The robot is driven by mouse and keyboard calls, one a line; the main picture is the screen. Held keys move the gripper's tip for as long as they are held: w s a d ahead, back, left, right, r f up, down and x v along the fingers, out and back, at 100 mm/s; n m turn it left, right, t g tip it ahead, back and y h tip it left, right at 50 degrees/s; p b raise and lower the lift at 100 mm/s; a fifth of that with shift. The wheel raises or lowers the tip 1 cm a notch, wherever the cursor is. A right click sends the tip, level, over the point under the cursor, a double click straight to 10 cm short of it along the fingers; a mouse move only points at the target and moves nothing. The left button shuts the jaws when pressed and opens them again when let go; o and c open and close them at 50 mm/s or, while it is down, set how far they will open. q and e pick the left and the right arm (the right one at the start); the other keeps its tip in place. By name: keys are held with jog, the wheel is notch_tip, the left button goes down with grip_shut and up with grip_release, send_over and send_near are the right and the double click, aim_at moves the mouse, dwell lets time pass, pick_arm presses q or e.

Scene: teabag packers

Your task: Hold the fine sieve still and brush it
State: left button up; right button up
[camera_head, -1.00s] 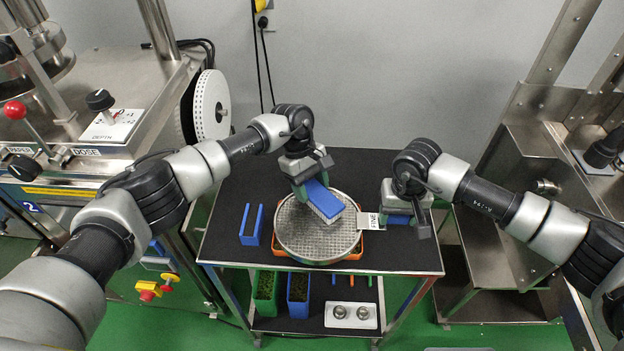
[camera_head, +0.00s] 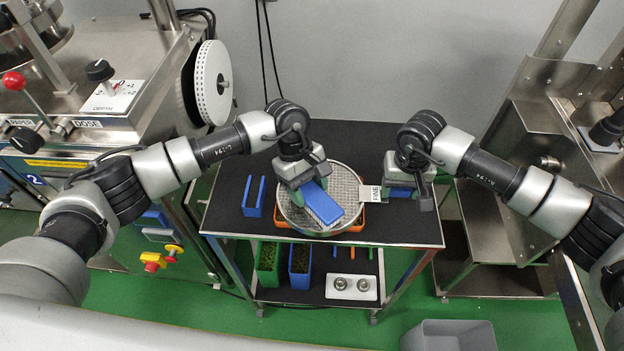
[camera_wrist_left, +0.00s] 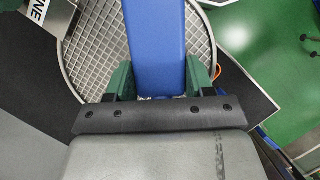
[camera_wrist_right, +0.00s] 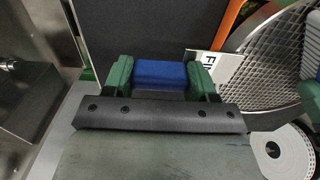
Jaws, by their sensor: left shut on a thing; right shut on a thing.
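The fine sieve (camera_head: 347,186) is a round metal mesh disc resting over an orange-rimmed tray (camera_head: 357,227) on the black cart top. Its white label tab (camera_head: 370,197) points right and shows in the right wrist view (camera_wrist_right: 205,64). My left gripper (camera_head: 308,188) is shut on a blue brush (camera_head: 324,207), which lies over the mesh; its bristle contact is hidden. The brush also shows in the left wrist view (camera_wrist_left: 156,50). My right gripper (camera_head: 401,190) is shut on a blue handle (camera_wrist_right: 161,74) beside the tab; the handle's join to the sieve is not clear.
A blue holder (camera_head: 253,197) stands left of the sieve. Green (camera_head: 268,262) and blue (camera_head: 300,264) bins sit on the lower shelf beside a white tray (camera_head: 351,287). A grey bin (camera_head: 448,335) stands on the floor.

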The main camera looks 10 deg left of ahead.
pick_arm(q)
jog(key=shift+w+a, duration=0.2)
jog(key=shift+w, duration=2.65)
jog(key=shift+w+a, duration=0.15)
jog(key=shift+w, duration=2.65)
jog(key=shift+s+d, duration=0.2)
jog(key=shift+s, duration=5.15)
jog(key=shift+s+r, duration=0.15)
jog(key=shift+r, duration=0.45)
jog(key=shift+s+r, duration=0.15)
jog(key=shift+r, duration=3.3)
